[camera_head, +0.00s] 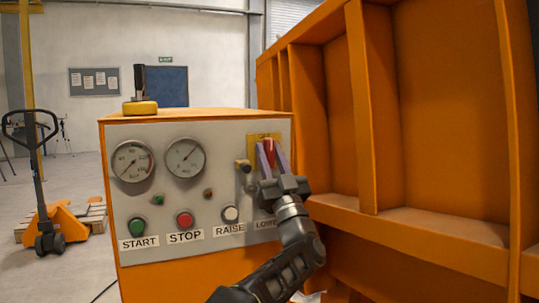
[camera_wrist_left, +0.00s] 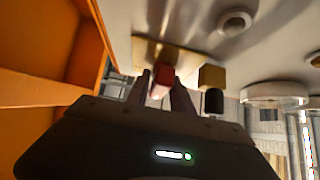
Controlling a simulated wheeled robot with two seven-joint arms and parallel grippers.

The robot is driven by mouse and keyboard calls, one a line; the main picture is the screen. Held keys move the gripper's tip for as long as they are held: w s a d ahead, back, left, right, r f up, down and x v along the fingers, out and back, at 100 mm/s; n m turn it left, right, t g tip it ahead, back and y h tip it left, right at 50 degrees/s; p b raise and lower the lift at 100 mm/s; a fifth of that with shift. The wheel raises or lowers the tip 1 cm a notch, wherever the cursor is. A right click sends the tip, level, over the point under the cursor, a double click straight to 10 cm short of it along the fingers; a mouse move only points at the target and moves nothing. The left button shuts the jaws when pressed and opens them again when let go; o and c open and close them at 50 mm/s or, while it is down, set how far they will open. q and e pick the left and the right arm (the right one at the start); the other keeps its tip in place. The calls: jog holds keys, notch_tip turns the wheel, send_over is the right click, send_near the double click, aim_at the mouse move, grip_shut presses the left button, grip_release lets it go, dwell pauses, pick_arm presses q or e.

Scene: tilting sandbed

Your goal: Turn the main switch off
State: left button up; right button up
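The main switch is a red handle (camera_head: 268,148) on a yellow plate (camera_head: 256,139) at the top right of the grey control panel. The handle also shows in the left wrist view (camera_wrist_left: 161,82), sticking out from the plate. My left gripper (camera_head: 271,157) is at the switch, one finger on each side of the red handle. The fingers partly hide the handle and plate. My right gripper is not in view.
Beside the switch is a small brass-coloured fitting (camera_head: 243,166). Below are the green start (camera_head: 158,199), red stop (camera_head: 185,219) and white raise (camera_head: 230,213) buttons. Two gauges (camera_head: 185,158) sit at upper left. The orange sandbed wall (camera_head: 435,120) rises close on the right.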

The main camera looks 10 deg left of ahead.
pick_arm(q)
jog(key=shift+o, duration=1.3)
jog(key=b+v, duration=0.2)
jog(key=v, duration=0.5)
jog(key=shift+s+f, duration=0.2)
jog(key=shift+f, duration=0.05)
jog(key=shift+d, duration=0.15)
